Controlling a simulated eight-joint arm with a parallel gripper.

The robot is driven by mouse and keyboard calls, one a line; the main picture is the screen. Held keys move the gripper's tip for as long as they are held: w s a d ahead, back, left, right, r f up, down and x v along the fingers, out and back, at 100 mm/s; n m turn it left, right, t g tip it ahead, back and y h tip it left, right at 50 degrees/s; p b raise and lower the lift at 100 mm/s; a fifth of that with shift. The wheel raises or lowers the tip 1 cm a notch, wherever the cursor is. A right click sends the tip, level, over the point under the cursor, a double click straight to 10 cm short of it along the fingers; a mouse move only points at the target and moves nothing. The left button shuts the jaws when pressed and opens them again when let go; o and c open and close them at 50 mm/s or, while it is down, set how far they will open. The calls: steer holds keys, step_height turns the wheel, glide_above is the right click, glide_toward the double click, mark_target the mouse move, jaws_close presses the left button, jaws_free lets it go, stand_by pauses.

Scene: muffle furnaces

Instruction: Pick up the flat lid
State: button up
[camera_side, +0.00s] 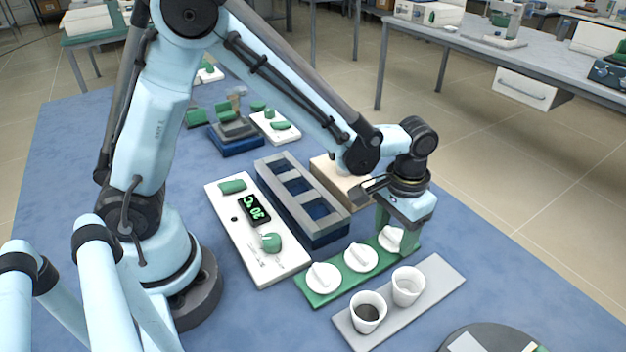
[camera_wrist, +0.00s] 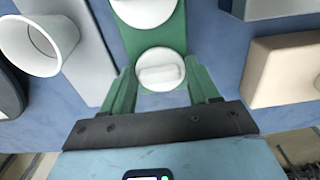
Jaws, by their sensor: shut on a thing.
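A white round lid (camera_side: 390,238) with a raised bar grip lies at the right end of the green tray (camera_side: 336,295). In the wrist view the same lid (camera_wrist: 160,66) sits between the green fingers of my gripper (camera_wrist: 162,84). My gripper (camera_side: 398,236) points down at the tray's right end and is shut on this lid. One finger hides part of the lid in the side view. I see no clear gap between lid and tray. Two similar lids, a middle one (camera_side: 360,257) and a left one (camera_side: 323,278), lie beside it in a row.
A grey tray (camera_side: 437,273) in front holds two white cups, one with dark contents (camera_side: 368,312) and one pale inside (camera_side: 408,286). A beige block (camera_side: 336,178) and a grey-blue rack (camera_side: 285,195) stand behind. A white panel with a display (camera_side: 222,205) lies left.

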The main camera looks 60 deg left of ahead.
steer(key=shift+r, duration=0.1)
steer(key=shift+r, duration=0.5)
steer(key=r, duration=0.2)
steer(key=s+r, duration=0.1)
steer(key=shift+d+r, duration=0.3)
steer(key=shift+d, duration=0.1)
steer(key=s+d+r, duration=0.6)
steer(key=s+d, duration=0.1)
step_height(320, 180, up, 2)
steer(key=n, duration=0.3)
glide_above(392, 244)
steer(key=a, duration=0.5)
steer(key=w+a+r+n, duration=0.1)
steer(key=w+a+n, duration=0.1)
steer(key=a, duration=0.6)
steer(key=w+a+r+n, duration=0.1)
steer(key=w+a, duration=0.1)
steer(key=a, duration=0.5)
steer(key=shift+s+a+f, duration=0.1)
steer(key=shift+s+f, duration=0.05)
steer(key=shift+f, duration=2.65)
steer(key=shift+f, duration=0.9)
